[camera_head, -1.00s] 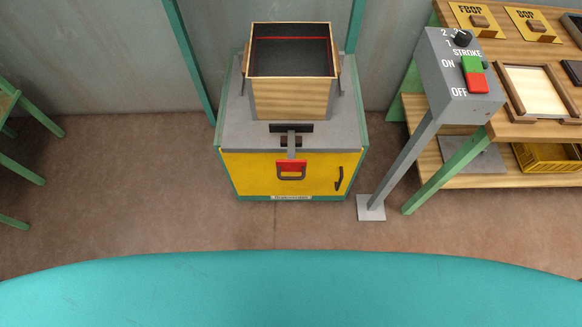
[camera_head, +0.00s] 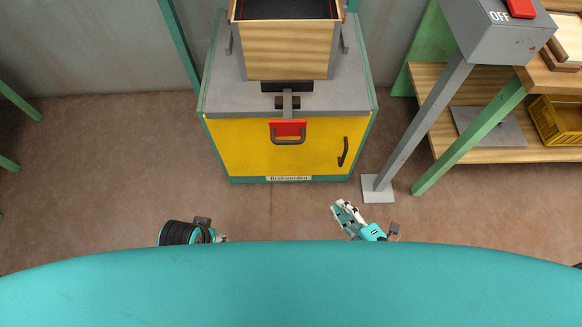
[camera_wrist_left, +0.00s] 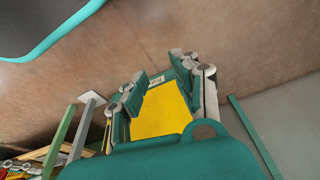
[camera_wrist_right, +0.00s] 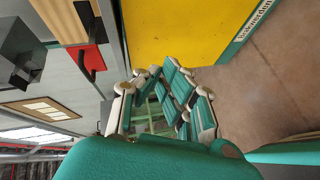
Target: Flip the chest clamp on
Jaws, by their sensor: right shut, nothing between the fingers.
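The chest (camera_head: 230,145) has a yellow front and a grey top. The clamp, a red plate with a dark looped handle (camera_head: 288,130), hangs at the upper middle of its front. The clamp also shows in the right wrist view (camera_wrist_right: 88,62). My right gripper (camera_head: 342,207) is shut and empty, low in front of the chest and apart from it; its fingers also show in the right wrist view (camera_wrist_right: 160,72). My left gripper (camera_wrist_left: 157,82) is open and empty, with the yellow front seen between its fingers. In the head view the left fingers are mostly hidden.
A wooden box (camera_head: 285,50) stands on the chest top. A dark bar handle (camera_head: 343,152) is on the yellow front. A grey switch post (camera_head: 425,120) and a wooden bench with a yellow crate (camera_head: 556,120) stand to the right. The floor (camera_head: 110,170) is clear on the left.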

